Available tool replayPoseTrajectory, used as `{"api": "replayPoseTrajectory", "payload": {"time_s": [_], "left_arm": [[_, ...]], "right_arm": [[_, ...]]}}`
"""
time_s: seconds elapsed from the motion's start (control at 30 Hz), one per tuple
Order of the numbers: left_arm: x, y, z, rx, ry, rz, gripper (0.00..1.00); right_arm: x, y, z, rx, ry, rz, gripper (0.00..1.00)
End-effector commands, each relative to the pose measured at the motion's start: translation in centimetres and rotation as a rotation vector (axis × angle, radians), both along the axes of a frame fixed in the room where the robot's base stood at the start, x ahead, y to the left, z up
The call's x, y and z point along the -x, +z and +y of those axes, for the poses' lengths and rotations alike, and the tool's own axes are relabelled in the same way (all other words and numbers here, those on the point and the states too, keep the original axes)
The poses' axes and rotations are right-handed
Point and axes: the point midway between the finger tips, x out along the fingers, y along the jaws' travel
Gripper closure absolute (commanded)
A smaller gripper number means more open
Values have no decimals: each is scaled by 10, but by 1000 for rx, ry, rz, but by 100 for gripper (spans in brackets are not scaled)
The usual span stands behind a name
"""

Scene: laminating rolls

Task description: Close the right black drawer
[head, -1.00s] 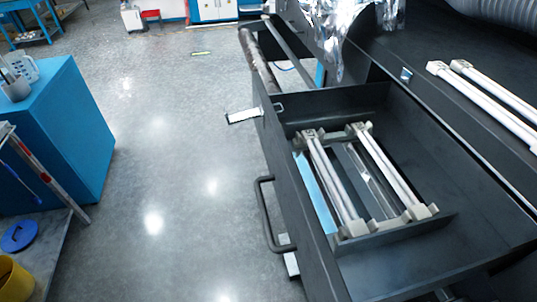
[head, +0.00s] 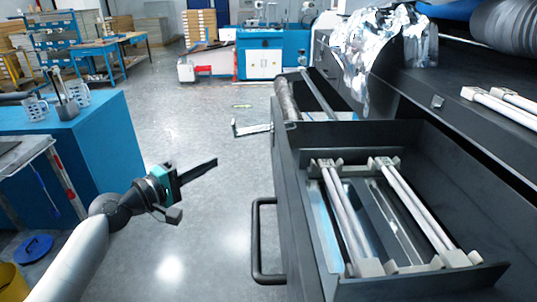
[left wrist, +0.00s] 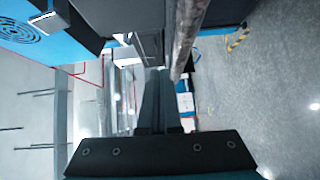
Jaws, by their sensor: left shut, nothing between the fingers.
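The black drawer (head: 296,200) stands pulled out from the dark machine on the right in the head view. Its black bar handle (head: 257,240) is on its left-facing front. Inside lie pale rods on a rack (head: 343,215). My left gripper (head: 214,163) is shut and empty, in the air to the left of the drawer front and apart from the handle. In the left wrist view its dark fingers (left wrist: 158,100) are together. My right gripper is not in view.
A second open drawer with a roller (head: 288,100) is behind the first. A blue cabinet (head: 85,145) with mugs stands at left. Grey floor (head: 215,215) lies free between them. Crinkled foil (head: 375,55) hangs over the machine.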

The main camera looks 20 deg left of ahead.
Motion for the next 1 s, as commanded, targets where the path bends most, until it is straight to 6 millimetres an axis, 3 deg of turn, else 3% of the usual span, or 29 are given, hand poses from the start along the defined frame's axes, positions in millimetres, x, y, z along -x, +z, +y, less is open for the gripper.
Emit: {"api": "replayPoseTrajectory", "payload": {"time_s": [0.1,0.27,0.87,1.0], "left_arm": [[2,19,-7,36,-31,-26,100],[-7,22,-11,42,-33,-29,100],[-86,21,-51,39,-30,-30,100],[-93,22,-73,38,-33,-28,100]], "right_arm": [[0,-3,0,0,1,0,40],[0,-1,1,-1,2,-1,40],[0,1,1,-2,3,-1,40],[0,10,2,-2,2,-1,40]]}}
